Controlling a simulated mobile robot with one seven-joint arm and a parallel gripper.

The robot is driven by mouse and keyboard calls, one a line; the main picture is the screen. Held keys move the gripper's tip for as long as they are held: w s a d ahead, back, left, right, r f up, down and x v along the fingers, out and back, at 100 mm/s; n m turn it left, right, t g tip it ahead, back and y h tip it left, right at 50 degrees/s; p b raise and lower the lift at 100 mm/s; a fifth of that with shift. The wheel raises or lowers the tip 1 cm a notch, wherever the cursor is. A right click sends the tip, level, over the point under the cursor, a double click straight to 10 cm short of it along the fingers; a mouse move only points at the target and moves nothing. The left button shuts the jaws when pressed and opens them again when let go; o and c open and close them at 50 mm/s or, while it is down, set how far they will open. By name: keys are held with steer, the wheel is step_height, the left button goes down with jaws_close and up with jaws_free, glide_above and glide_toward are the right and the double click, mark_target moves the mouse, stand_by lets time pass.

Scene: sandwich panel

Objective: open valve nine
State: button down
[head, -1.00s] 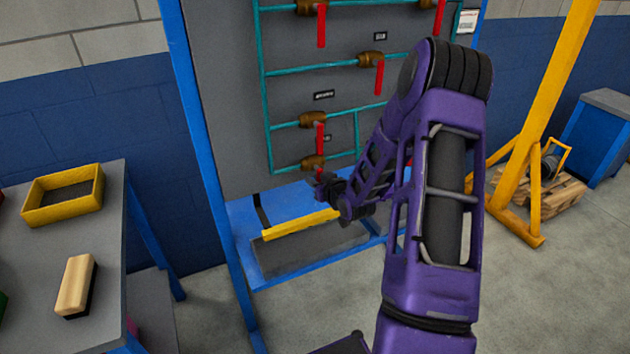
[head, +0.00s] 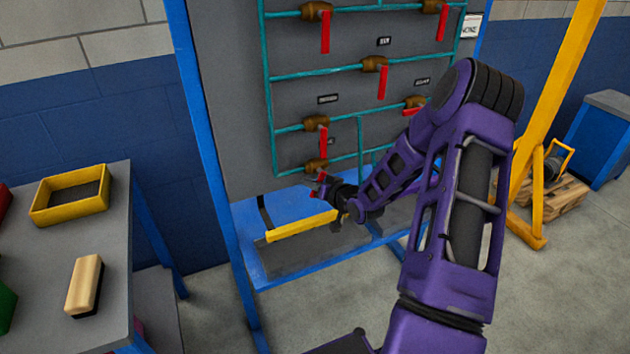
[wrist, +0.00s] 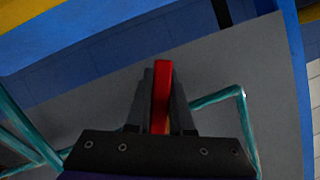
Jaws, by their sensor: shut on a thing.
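The panel carries several brass valves with red lever handles on teal pipes. The lowest brass valve (head: 315,167) is at the bottom left of the pipework, and my gripper (head: 321,183) is at its handle. In the wrist view the red handle (wrist: 161,92) stands between the two dark fingers of my gripper (wrist: 162,78), which is shut on it. The handle's angle is hard to tell in the head view because the gripper covers most of it. The small labels are too blurred to read, so I cannot tell which valve is nine.
Just above, another valve (head: 315,124) has its red handle hanging down. A valve at the right (head: 415,104) has its handle sideways, partly behind my arm. A grey table (head: 50,245) stands at the left.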

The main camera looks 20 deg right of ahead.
steer(key=a+r+m+y+p, duration=0.1)
steer(key=m, duration=0.1)
steer(key=shift+a+r+m+y+p, duration=0.1)
steer(key=shift+m+y+p, duration=0.2)
steer(key=m, duration=0.1)
steer(key=a+r+m+t+y, duration=0.1)
steer(key=shift+m+p, duration=0.4)
steer(key=shift+a+r+m+t+y, duration=0.15)
steer(key=shift+r+m+t+y, duration=0.45)
steer(key=shift+m, duration=0.4)
steer(key=shift+r+m+t+y, duration=0.3)
steer(key=shift+r+m, duration=0.2)
steer(key=shift+m, duration=0.7)
steer(key=shift+a, duration=0.1)
steer(key=c, duration=0.8)
jaws_free()
